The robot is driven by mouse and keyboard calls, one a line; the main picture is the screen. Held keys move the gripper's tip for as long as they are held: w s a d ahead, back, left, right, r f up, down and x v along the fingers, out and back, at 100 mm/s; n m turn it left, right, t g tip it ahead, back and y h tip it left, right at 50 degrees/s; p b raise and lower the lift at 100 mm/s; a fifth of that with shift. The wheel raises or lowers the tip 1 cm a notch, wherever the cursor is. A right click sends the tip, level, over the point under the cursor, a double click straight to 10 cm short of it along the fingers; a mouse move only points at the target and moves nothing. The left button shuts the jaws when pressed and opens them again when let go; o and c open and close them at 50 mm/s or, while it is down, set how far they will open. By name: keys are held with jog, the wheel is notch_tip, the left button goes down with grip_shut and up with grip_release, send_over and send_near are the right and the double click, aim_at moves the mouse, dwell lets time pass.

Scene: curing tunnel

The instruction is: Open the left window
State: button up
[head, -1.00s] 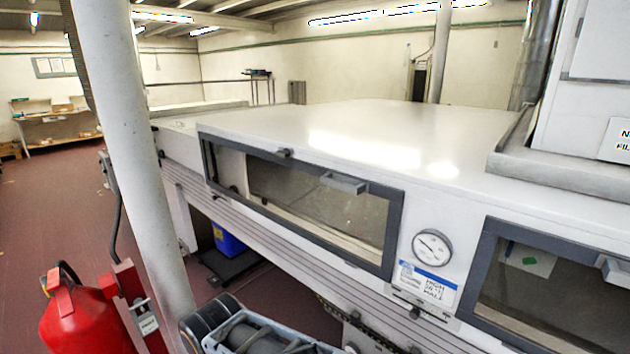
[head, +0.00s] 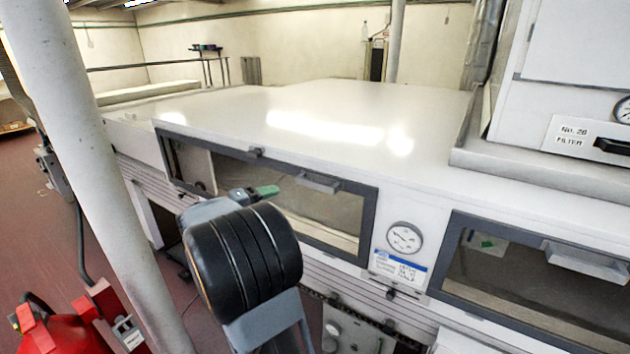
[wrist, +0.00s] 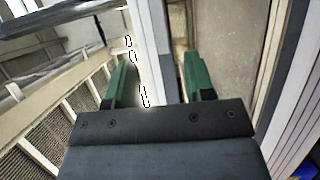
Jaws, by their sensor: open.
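The left window (head: 335,214) is a long, dark-framed pane in the front of the white tunnel and looks closed, flush with the front. Its grey bar handle (head: 318,182) sits at the top edge, right of centre. My gripper is open; a green finger (head: 265,191) shows in front of the window, left of the handle, and my dark wrist hides part of the pane. In the wrist view, both green fingers of my gripper (wrist: 158,78) stand apart, with a pale bar with a grey edge behind or between them. I cannot tell whether they touch it.
A second dark-framed window (head: 530,285) with its own handle (head: 588,262) is at the right. A round gauge (head: 404,237) sits between the windows. A white column (head: 85,150) and a red extinguisher (head: 60,330) stand at the left. The tunnel top (head: 330,110) is clear.

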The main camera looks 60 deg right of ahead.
aim_at(313, 186)
jog(key=p+x, duration=0.4)
jog(key=x, duration=0.9)
jog(key=shift+d+r, duration=0.2)
jog(key=shift+d, duration=0.05)
grip_shut()
